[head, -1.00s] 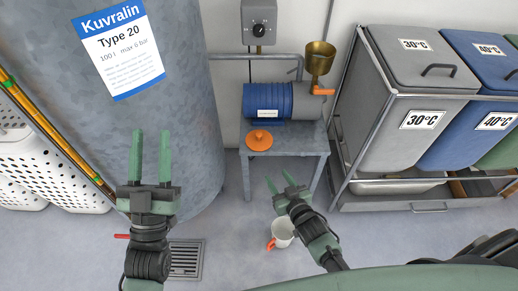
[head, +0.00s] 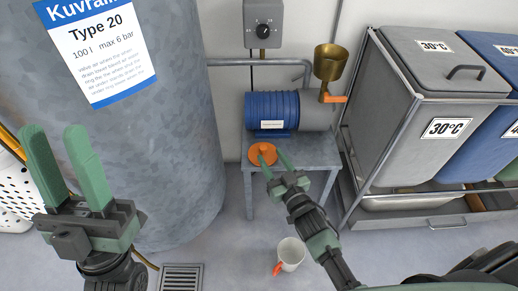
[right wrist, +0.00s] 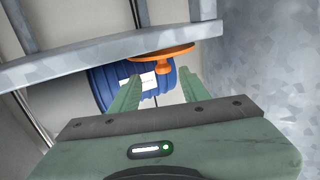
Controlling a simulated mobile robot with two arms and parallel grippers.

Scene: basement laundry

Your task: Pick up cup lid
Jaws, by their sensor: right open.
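The cup lid (head: 258,153) is an orange disc with a small knob, lying near the front left of a small grey metal table (head: 318,150). My right gripper (head: 273,160) is open, its fingertips at the lid's right side; in the head view one finger overlaps the lid. In the right wrist view the lid (right wrist: 150,55) and its knob show just beyond and between the open fingers (right wrist: 168,65). I cannot tell whether they touch it. My left gripper (head: 62,150) is open and empty at the left, in front of the boiler. A white cup (head: 292,251) with an orange handle stands on the floor.
A blue and grey pump (head: 275,112) with a brass funnel (head: 329,62) stands behind the lid on the table. The large grey boiler (head: 180,150) is on the left. Laundry bins (head: 395,130) in a metal frame are on the right. A floor drain (head: 182,278) lies in front.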

